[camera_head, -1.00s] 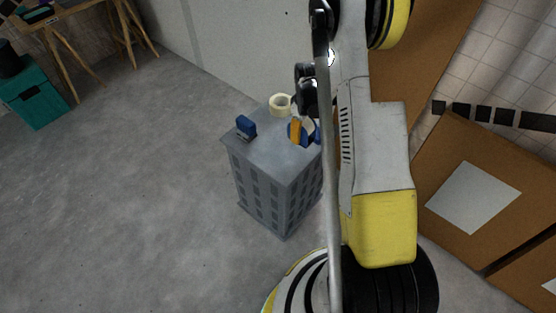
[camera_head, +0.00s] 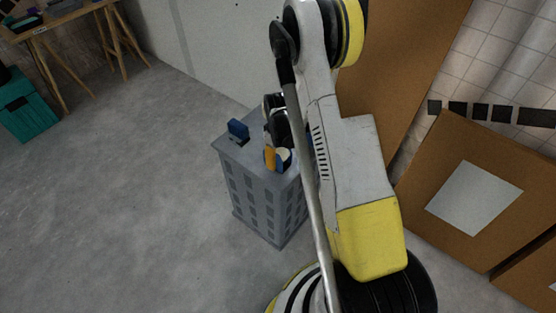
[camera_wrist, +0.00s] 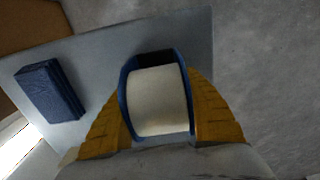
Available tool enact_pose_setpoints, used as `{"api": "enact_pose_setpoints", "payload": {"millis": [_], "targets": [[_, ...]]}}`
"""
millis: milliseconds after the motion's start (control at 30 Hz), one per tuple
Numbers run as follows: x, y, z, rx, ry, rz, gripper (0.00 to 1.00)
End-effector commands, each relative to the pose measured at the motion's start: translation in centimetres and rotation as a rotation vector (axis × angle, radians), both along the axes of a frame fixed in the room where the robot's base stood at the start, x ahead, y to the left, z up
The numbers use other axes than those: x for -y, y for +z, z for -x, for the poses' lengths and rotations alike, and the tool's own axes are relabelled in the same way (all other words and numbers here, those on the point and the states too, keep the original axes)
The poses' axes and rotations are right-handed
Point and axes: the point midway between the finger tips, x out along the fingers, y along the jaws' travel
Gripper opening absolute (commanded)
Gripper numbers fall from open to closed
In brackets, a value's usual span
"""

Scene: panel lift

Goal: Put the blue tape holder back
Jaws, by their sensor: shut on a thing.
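The blue tape holder (camera_wrist: 124,92) is a blue frame around a cream tape roll (camera_wrist: 158,98). My gripper (camera_wrist: 160,112) is shut on it, with a yellow finger at each side. In the head view the tape holder (camera_head: 286,161) shows partly beside my gripper (camera_head: 272,158), near the front right edge of the grey stand's top (camera_head: 246,156). I cannot tell whether it touches the top. My wrist and arm hide part of it.
A dark blue block (camera_head: 238,131) stands on the left of the stand's top; it also shows in the wrist view (camera_wrist: 50,90). Brown panels (camera_head: 470,195) lean at the right. Open grey floor (camera_head: 130,190) lies to the left.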

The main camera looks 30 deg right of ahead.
Motion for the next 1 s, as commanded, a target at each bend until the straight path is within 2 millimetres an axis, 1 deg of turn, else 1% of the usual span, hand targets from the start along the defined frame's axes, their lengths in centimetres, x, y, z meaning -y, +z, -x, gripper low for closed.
{"api": "enact_pose_setpoints", "payload": {"millis": [67, 100, 133, 167, 467, 567, 667, 900, 1000], "targets": [[0.0, -0.2, 0.0, 0.000, 0.000, 0.000, 0.25], [0.0, -0.2, 0.0, 0.000, 0.000, 0.000, 0.55], [0.0, -0.2, 0.0, 0.000, 0.000, 0.000, 0.64], [0.0, -0.2, 0.0, 0.000, 0.000, 0.000, 0.69], [0.0, -0.1, 0.0, 0.000, 0.000, 0.000, 0.69], [0.0, 0.8, 0.0, 0.000, 0.000, 0.000, 0.69], [0.0, 2.5, 0.0, 0.000, 0.000, 0.000, 0.69], [0.0, 8.2, 0.0, 0.000, 0.000, 0.000, 0.69], [0.0, 10.0, 0.0, 0.000, 0.000, 0.000, 0.69]]}}
